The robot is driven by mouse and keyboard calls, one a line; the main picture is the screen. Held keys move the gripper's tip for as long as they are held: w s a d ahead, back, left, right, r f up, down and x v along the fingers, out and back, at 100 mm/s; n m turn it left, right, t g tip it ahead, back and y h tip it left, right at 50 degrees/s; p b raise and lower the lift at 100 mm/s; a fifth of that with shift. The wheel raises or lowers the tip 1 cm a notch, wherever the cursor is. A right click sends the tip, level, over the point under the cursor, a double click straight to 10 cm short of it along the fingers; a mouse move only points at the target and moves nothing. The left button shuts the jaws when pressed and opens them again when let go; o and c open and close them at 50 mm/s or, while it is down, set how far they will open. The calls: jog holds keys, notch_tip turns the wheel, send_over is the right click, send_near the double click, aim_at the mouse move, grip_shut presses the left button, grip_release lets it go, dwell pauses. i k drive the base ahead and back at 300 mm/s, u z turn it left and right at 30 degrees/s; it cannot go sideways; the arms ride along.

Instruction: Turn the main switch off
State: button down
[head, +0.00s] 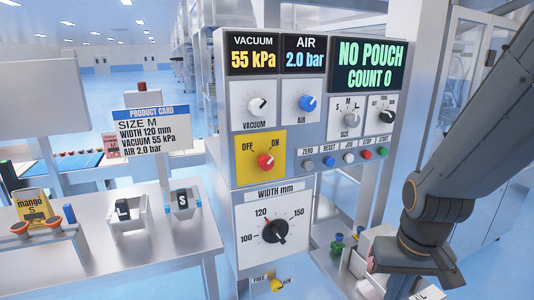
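The main switch is a red knob (265,161) on a yellow plate (258,150) at the left middle of the machine's control panel. The plate is marked OFF at the left and ON at the right. The knob's exact pointer direction is too small to tell for certain. The panel displays are lit. My arm comes in from the right, and my gripper (398,284) hangs at the lower right, well apart from the switch. Its fingers are mostly hidden or cut off by the bottom edge, so its opening cannot be seen.
Above the switch are the vacuum knob (258,106) and blue air knob (307,103). Below is the width dial (274,231). Small push buttons (347,158) lie to the right. A product card (151,133) stands left, above a metal table (160,246). The space before the switch is clear.

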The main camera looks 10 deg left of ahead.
aim_at(265, 162)
jog(key=u, duration=1.45)
jog(key=k, duration=0.7)
jog(key=z, duration=1)
